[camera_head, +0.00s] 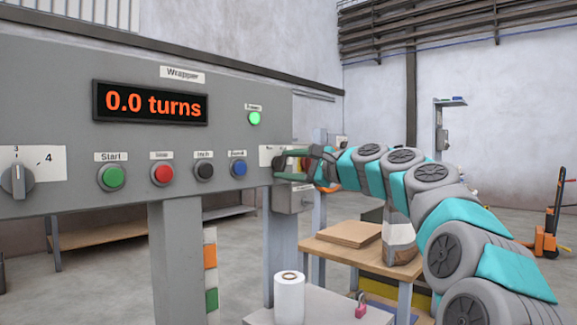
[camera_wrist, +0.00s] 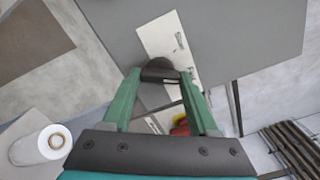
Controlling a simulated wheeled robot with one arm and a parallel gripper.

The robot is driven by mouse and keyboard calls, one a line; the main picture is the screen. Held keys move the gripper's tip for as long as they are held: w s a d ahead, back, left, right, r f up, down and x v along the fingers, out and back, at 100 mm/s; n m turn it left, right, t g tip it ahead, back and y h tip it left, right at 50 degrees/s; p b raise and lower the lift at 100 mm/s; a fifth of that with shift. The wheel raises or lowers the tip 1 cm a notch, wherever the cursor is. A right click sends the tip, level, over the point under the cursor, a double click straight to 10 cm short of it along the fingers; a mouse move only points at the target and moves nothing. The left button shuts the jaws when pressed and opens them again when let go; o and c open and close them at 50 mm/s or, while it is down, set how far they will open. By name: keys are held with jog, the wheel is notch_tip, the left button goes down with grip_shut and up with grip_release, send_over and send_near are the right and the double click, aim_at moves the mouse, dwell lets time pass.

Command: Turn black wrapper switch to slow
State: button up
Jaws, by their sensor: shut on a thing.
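The black wrapper switch (camera_wrist: 158,68) shows in the wrist view as a dark round knob between my green fingertips. My gripper (camera_wrist: 160,80) is shut on it. A white label plate (camera_wrist: 174,45) lies behind the knob; its lettering is too small and turned to read, so I cannot tell which setting the switch points to. In the head view my gripper (camera_head: 286,165) is at the right end of the grey wrapper panel (camera_head: 60,100), and it hides the switch there. Part of the white plate (camera_head: 267,156) shows beside my fingers.
Left of my gripper sit a blue button (camera_head: 238,167), a black button (camera_head: 204,171), a red button (camera_head: 162,173), a green Start button (camera_head: 111,177) and a grey numbered dial (camera_head: 17,181). The display (camera_head: 151,103) reads 0.0 turns. A white roll (camera_head: 289,297) stands below.

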jog(key=shift+f+n, duration=0.1)
jog(key=shift+n, duration=0.3)
jog(key=shift+c, duration=0.3)
jog(key=shift+f+n+b, duration=0.1)
jog(key=shift+n+b, duration=0.45)
jog(key=shift+n, duration=0.05)
jog(key=n+b, duration=0.1)
jog(key=n, duration=0.2)
jog(key=shift+n+b, duration=0.3)
jog(key=shift+b, duration=0.1)
jog(key=n+b, duration=0.1)
jog(key=n, duration=0.3)
jog(key=shift+b, duration=0.4)
jog(key=shift+n+b, duration=0.3)
jog(key=shift+n, duration=0.8)
jog(key=o, duration=1.4)
jog(key=shift+r, duration=0.2)
